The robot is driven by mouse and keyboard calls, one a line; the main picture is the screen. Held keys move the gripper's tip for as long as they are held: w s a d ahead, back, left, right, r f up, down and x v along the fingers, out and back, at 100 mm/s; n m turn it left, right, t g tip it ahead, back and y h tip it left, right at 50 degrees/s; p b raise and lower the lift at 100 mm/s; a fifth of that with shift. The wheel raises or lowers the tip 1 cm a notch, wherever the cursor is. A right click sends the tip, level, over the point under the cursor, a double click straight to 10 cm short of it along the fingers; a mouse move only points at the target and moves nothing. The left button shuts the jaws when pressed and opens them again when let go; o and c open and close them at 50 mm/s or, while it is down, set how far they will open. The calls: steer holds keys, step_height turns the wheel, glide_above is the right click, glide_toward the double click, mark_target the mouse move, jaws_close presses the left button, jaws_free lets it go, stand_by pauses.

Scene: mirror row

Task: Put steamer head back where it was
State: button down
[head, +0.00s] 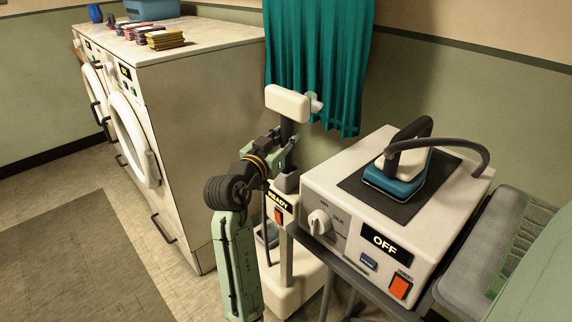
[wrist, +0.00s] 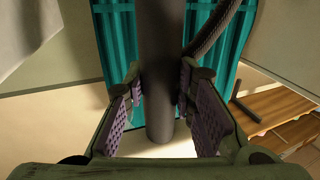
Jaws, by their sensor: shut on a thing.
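The steamer head (head: 287,103) is a white rounded block on a dark round handle, upright in front of the teal curtain. My gripper (head: 284,148) is shut on the handle below the white block. In the wrist view the dark handle (wrist: 160,70) stands between the purple-padded fingers of my gripper (wrist: 160,108). A small pale bracket-like piece (head: 315,103) shows just right of the head; whether they touch is unclear.
A pressing station (head: 330,190) with an OFF display and a blue-soled iron (head: 395,180) stands close at right. White washing machines (head: 205,130) stand at left, with folded cloths (head: 165,40) on top. A teal curtain (head: 320,60) hangs behind. Floor at lower left is clear.

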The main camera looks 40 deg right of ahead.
mark_target(287, 155)
steer(key=shift+f, duration=2.65)
steer(key=shift+f, duration=0.2)
steer(key=c, duration=1.3)
jaws_free()
steer(key=shift+c, duration=0.2)
steer(key=shift+r, duration=0.15)
steer(key=b+v, duration=0.2)
steer(key=v, duration=1)
